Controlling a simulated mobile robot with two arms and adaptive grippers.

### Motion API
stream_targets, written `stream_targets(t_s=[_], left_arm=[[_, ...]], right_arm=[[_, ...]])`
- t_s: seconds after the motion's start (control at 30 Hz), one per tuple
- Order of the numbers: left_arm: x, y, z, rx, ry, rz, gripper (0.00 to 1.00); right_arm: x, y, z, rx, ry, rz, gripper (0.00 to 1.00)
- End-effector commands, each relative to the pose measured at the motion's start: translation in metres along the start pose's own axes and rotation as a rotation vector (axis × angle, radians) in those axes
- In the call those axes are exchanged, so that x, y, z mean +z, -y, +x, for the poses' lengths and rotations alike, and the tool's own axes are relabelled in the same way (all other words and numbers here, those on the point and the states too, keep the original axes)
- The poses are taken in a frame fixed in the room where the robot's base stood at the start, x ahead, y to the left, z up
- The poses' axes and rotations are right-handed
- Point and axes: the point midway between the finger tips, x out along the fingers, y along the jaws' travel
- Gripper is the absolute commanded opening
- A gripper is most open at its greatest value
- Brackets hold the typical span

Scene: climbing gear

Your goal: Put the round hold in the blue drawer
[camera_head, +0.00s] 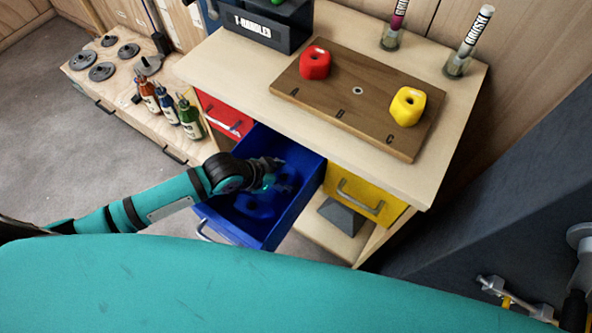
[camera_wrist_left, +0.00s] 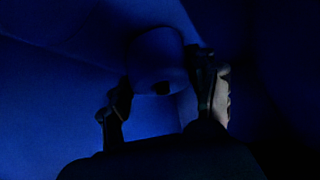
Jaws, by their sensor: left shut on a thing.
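The blue drawer (camera_head: 300,205) is pulled out of the cabinet, its silver handle at the front. My left gripper (camera_head: 271,182) reaches down inside it. In the left wrist view the gripper (camera_wrist_left: 158,88) is shut on a rounded blue hold (camera_wrist_left: 156,55) with a dark hole, which I take as the round hold. In the head view a blue hold (camera_head: 260,207) shows low in the drawer under the gripper. Blue on blue and deep shadow hide its exact outline and whether it touches the drawer floor. My right gripper is not in view.
A wooden board (camera_head: 340,112) on the cabinet top carries a red hold (camera_head: 315,62) and a yellow hold (camera_head: 407,106). A red drawer (camera_head: 223,116) and a yellow drawer (camera_head: 362,193) flank the blue one. Bottles (camera_head: 167,107) stand on the left bench.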

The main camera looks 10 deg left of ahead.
Motion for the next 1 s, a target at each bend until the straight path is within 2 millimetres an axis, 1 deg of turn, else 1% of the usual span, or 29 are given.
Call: stream_targets(t_s=[0.27, 0.33, 0.4, 0.77, 0.8, 0.87, 1.0], left_arm=[[-0.035, -0.001, 0.025, 0.001, -0.003, 0.001, 0.15], [-0.027, 0.0, 0.031, 0.0, 0.003, 0.0, 0.15], [-0.025, 0.0, 0.034, 0.0, 0.001, 0.001, 0.15], [-0.022, 0.0, 0.037, 0.0, 0.001, 0.001, 0.15], [-0.022, 0.0, 0.036, 0.0, 0.002, 0.001, 0.64], [-0.022, 0.0, 0.036, 0.0, 0.002, 0.001, 0.7], [-0.022, 0.0, 0.036, 0.0, 0.002, 0.001, 0.7]], right_arm=[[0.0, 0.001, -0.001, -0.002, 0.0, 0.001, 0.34], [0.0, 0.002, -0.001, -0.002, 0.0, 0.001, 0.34], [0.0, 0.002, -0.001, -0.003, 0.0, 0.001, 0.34], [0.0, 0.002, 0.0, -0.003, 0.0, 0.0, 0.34], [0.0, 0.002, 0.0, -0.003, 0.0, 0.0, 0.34], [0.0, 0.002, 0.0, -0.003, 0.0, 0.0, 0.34], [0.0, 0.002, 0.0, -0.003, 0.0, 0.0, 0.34]])
